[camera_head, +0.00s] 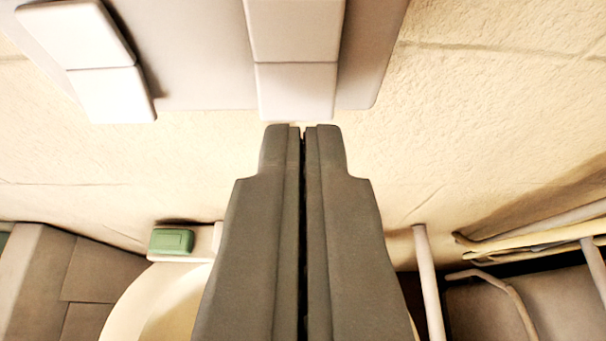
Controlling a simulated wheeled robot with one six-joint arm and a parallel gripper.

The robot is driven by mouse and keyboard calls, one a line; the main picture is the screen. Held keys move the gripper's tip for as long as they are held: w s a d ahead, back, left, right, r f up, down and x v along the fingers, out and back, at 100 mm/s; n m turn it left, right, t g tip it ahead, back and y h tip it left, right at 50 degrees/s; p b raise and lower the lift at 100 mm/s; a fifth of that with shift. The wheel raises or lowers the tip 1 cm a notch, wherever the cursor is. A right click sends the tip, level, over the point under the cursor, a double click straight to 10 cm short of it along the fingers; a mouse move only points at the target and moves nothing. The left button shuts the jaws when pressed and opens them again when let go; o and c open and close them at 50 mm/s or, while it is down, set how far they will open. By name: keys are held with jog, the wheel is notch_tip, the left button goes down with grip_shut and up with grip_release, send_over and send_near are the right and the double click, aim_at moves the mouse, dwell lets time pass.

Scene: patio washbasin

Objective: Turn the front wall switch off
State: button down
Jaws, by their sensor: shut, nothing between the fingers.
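A light grey wall plate (200,60) is at the top of the view on a cream plaster wall. It carries two white rocker switches. One rocker (296,60) is at the top middle, straight above my fingertips. The other rocker (88,58) is at the top left and looks tilted in the picture. The top of the plate is cut off by the frame. My gripper (303,130) is shut and empty, its tips just below the lower edge of the middle rocker. I cannot tell whether the tips touch it.
Below on the left, a green bar (171,241), maybe soap, lies by a cream round basin (150,310) partly hidden by my gripper. A brown block structure (60,290) is at lower left. Pale poles (540,235) and a post (428,280) are at lower right.

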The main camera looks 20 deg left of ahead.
aim_at(304, 96)
jog(key=shift+x, duration=1.7)
jog(key=shift+w+f+t, duration=0.15)
jog(key=shift+f+t, duration=0.05)
jog(key=shift+t, duration=0.1)
jog(key=shift+r, duration=0.1)
jog(key=shift+r, duration=0.8)
jog(key=v, duration=1.4)
jog(key=shift+r, duration=0.3)
